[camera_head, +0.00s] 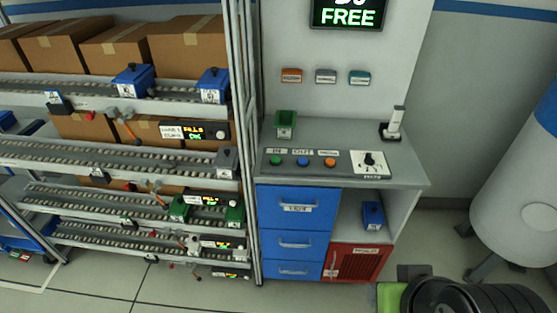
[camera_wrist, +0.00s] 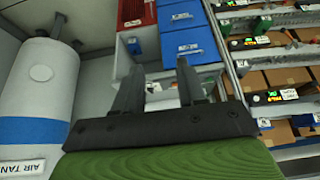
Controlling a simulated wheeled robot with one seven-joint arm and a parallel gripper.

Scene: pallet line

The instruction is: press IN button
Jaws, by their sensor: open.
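The button panel (camera_head: 340,170) is on the grey counter in the head view. It carries a green button (camera_head: 276,160) at the left, a blue button (camera_head: 303,162) in the middle and an orange button (camera_head: 330,163). Small labels stand above them; the left one seems to read IN, the others are too small to read surely. My gripper (camera_wrist: 160,68) is open and empty in the wrist view, its two dark fingers apart. It points towards the cabinet and is apart from the buttons, which I cannot make out in the wrist view.
Blue drawers (camera_head: 298,210) and a red door (camera_head: 358,262) are under the counter. A green holder (camera_head: 285,124) and a dark knob (camera_head: 370,159) are near the buttons. Roller racks (camera_head: 110,153) stand left, a white tank (camera_head: 515,190) right. Floor shows in front.

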